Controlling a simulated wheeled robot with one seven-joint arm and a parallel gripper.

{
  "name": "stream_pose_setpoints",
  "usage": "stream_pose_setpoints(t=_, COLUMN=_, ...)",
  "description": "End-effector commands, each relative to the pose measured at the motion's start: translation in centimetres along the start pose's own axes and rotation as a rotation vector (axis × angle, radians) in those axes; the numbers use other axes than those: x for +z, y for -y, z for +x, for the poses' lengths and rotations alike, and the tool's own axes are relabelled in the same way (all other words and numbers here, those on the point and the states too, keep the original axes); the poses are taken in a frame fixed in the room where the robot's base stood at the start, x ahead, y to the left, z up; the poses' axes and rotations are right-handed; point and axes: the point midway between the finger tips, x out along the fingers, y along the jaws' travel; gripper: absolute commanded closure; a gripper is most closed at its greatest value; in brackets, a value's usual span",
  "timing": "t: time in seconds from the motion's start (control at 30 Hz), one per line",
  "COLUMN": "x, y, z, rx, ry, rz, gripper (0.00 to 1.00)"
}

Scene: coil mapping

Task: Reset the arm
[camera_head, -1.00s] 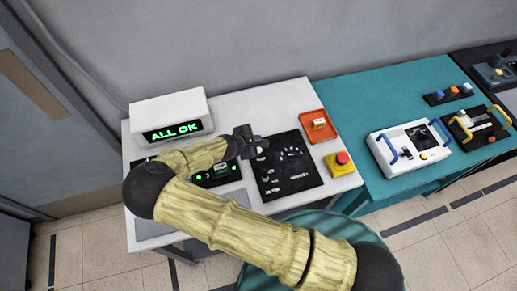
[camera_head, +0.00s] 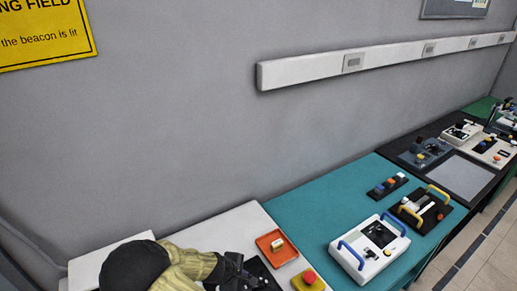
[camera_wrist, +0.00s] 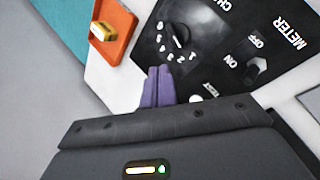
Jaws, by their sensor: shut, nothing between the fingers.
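My gripper (camera_wrist: 158,86) shows in the wrist view with its two purple fingers together and nothing between them. It is over the black meter panel (camera_wrist: 222,30), near the dial (camera_wrist: 180,38) with numbers round it; I cannot tell whether it touches the panel. A toggle switch (camera_wrist: 256,68) marked ON and OFF sits to the right of the fingers. In the head view my gripper (camera_head: 238,277) is at the lower edge of the picture, and my arm hides much of the white table (camera_head: 232,222).
An orange tray (camera_head: 265,241) holds a small yellow-and-white block (camera_head: 277,245). A yellow box with a red button (camera_head: 309,279) stands close by. A white case with blue handles (camera_head: 350,262) is on the teal table (camera_head: 310,210). A grey wall rises behind.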

Motion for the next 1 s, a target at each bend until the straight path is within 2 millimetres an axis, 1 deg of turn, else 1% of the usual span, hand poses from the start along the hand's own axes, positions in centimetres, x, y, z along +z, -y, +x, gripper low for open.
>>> stream_pose_setpoints(t=0.03, x=1.4, y=-0.3, z=0.0, rx=-0.047, ry=-0.003, rz=0.08, gripper=1.0)
stream_pose_setpoints(t=0.1, x=3.1, y=-0.6, z=-0.4, rx=-0.104, ry=-0.007, rz=0.183, gripper=1.0)
stream_pose_setpoints(t=0.27, x=6.8, y=-1.1, z=-1.6, rx=-0.221, ry=-0.021, rz=0.406, gripper=1.0)
stream_pose_setpoints(t=0.5, x=12.2, y=-1.9, z=-4.4, rx=-0.353, ry=-0.049, rz=0.717, gripper=1.0)
stream_pose_setpoints(t=0.67, x=15.9, y=-2.2, z=-6.6, rx=-0.41, ry=-0.071, rz=0.906, gripper=1.0)
stream_pose_setpoints(t=0.8, x=19.3, y=-2.1, z=-8.6, rx=-0.438, ry=-0.088, rz=1.061, gripper=1.0)
stream_pose_setpoints(t=1.0, x=23.9, y=-1.2, z=-11.3, rx=-0.443, ry=-0.102, rz=1.269, gripper=1.0)
